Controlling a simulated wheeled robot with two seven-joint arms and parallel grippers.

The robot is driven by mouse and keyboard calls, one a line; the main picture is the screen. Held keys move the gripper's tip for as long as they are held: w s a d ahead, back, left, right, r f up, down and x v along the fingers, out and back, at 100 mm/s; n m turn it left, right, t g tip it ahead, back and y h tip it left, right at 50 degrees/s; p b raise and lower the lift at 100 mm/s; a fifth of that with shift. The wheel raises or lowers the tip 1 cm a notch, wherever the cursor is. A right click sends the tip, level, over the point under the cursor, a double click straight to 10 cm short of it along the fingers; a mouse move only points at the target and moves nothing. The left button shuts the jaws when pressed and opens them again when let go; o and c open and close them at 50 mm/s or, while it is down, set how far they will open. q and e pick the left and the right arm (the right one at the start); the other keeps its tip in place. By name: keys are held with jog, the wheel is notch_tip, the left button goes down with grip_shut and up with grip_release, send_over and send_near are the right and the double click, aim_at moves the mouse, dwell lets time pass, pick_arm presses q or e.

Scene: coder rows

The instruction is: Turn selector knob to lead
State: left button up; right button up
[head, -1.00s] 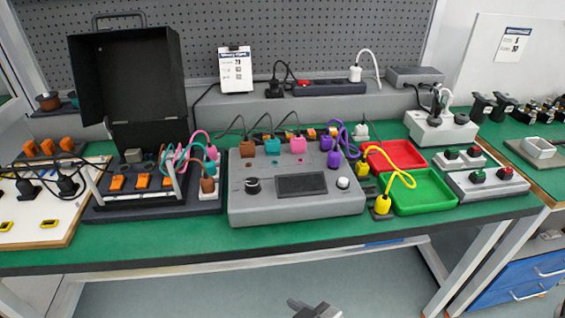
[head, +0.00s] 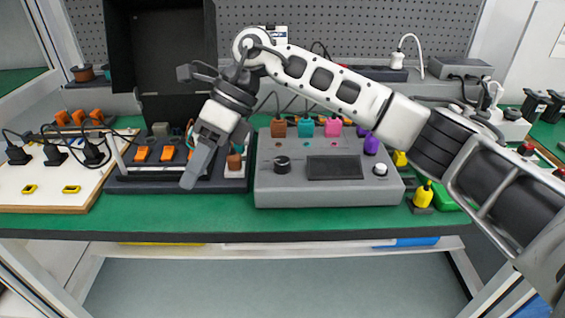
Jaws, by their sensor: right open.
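The grey console (head: 330,195) stands on the green bench top. Its black selector knob (head: 282,163) is on the upper left of the panel, left of a dark screen (head: 334,167). A white knob (head: 380,169) is on the right of the panel. Brown, teal, pink and purple plugs line the console's back edge. My right gripper (head: 192,172) is open and empty. It hangs in front of the black case, left of the console and apart from the selector knob. The knob's markings are too small to read. My left gripper is not in view.
The black lidded case (head: 160,50) with orange switches stands left of the console. A white board (head: 45,192) with black plugs lies at the far left. A yellow plug (head: 423,194) and a partly hidden green tray (head: 443,198) are at right. The front bench strip is clear.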

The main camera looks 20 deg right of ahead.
jog(key=w+d+r+t+h, duration=0.2)
jog(key=w+d+r+h, duration=0.3)
jog(key=d, duration=0.5)
jog(key=m+t+h, duration=0.1)
jog(key=h, duration=0.1)
send_near(283, 160)
notch_tip(283, 160, down, 9)
jog(key=shift+a+r+b, duration=0.1)
jog(key=shift+a+b, duration=0.05)
jog(key=shift+b, duration=0.95)
jog(key=c, duration=1)
